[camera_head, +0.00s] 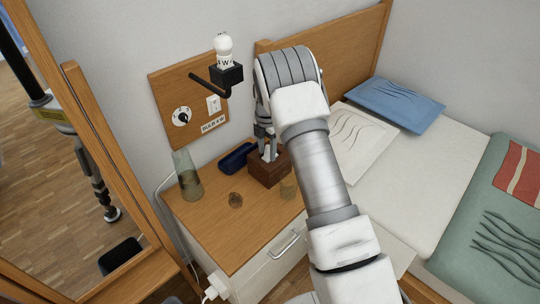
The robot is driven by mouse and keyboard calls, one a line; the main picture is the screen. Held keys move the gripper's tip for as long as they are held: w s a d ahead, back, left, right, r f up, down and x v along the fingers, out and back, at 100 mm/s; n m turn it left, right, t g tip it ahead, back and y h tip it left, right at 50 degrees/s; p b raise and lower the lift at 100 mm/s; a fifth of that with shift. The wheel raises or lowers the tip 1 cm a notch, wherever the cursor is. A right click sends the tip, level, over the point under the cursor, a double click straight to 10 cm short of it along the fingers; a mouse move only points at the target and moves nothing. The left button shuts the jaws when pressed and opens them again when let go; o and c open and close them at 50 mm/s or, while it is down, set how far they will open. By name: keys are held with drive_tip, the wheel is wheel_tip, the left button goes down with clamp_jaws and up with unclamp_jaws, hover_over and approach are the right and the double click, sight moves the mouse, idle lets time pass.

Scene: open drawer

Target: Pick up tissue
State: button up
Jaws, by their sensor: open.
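A brown wooden tissue box (261,176) stands on the nightstand top (220,222). A small white tissue (270,154) shows at its top, partly hidden by my gripper. My gripper (266,150) points down right over the box, with its open fingers at the tissue. I cannot tell whether the fingers touch the tissue. My arm comes in from the lower right and covers the area just right of the box.
A dark blue case (236,159) lies behind the box and a glass vase (188,182) stands left. A black lamp holder (227,75) juts from the wall above. A bed (420,165) is right, a mirror (60,150) left.

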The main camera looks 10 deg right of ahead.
sight(267, 145)
clamp_jaws()
drive_tip(key=shift+r, duration=0.2)
idle(0.3)
drive_tip(key=shift+r, duration=0.3)
wheel_tip(267, 145, up, 4)
drive_tip(key=shift+f+p, duration=0.15)
drive_tip(key=shift+p, duration=0.65)
drive_tip(key=s+d+r+p, duration=0.2)
drive_tip(key=s+d+r, duration=0.3)
drive_tip(key=d, duration=0.5)
drive_tip(key=shift+s+r, duration=0.25)
drive_tip(key=shift+r, duration=0.5)
drive_tip(key=shift+d, duration=0.1)
drive_tip(key=c, duration=0.7)
unclamp_jaws()
clamp_jaws()
